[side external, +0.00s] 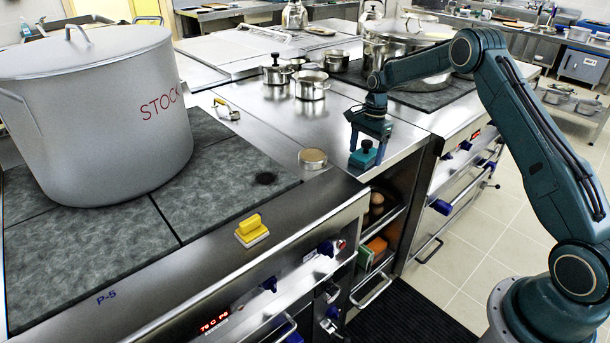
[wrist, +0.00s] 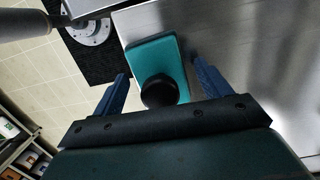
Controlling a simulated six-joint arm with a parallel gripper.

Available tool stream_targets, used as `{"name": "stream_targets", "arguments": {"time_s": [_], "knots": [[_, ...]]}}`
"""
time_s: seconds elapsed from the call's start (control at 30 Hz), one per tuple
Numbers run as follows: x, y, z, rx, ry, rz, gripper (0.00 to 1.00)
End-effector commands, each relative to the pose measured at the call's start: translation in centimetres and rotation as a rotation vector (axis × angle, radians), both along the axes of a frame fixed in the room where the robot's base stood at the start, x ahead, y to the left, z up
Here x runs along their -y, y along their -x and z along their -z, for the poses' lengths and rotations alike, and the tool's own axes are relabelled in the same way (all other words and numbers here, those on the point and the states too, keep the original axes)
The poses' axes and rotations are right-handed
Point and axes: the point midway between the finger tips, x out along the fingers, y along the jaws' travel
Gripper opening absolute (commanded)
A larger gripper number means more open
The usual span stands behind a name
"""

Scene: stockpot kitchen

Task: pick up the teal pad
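The teal pad (side external: 364,157) lies at the front edge of the steel counter, below my gripper in the side view. In the wrist view the teal pad (wrist: 160,62) is a rounded slab with a black round knob (wrist: 160,91) on top. My gripper (side external: 369,143) is just above the pad, pointing down. In the wrist view its two blue fingers (wrist: 158,82) are spread apart, one on each side of the knob and pad. The fingers look clear of the pad, with a gap at each side. The exact height between fingertips and counter is hard to tell.
A large stockpot (side external: 100,115) stands on the dark hob at left. Small pots (side external: 311,85) stand behind my gripper. An open shelf (side external: 380,225) is below the counter edge.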

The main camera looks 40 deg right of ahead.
Motion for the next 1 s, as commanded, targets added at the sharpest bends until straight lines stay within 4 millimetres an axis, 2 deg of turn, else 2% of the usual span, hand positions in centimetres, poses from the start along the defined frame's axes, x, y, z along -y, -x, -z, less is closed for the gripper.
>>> {"name": "stream_targets", "arguments": {"time_s": [0.03,0.2,0.63,0.77,1.0], "knots": [[0.0,0.0,0.0,0.000,0.000,0.000,0.66],[0.0,0.0,0.0,0.000,0.000,0.000,0.33],[0.0,0.0,-0.8,0.002,0.000,0.000,0.32],[0.0,-0.1,-2.1,0.004,0.001,0.000,0.32],[0.1,-0.1,-5.6,0.004,0.001,0.000,0.32]]}}
